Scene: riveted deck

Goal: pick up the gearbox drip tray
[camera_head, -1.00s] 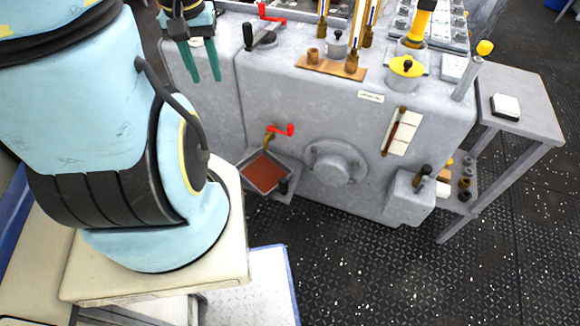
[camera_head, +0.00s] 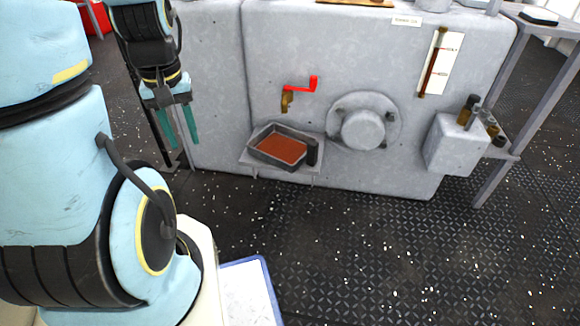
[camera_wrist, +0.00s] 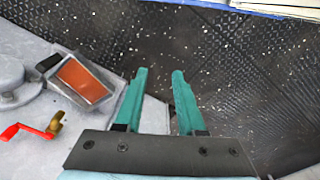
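The gearbox drip tray (camera_head: 257,137) is a small grey rectangular pan with reddish-brown liquid in it. It sits on a small ledge (camera_head: 322,168) on the front of the grey gearbox housing, below the red-handled tap. My gripper (camera_head: 183,142) hangs to the left of the tray, fingers pointing down, apart from it. The tray also shows in the wrist view (camera_wrist: 107,99), left of my teal fingers (camera_wrist: 155,75). The fingers are spread with nothing between them.
A brass tap with a red handle (camera_head: 300,86) juts out above the tray. A round flanged cover (camera_head: 362,129) and a grey box (camera_head: 452,148) protrude farther right.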

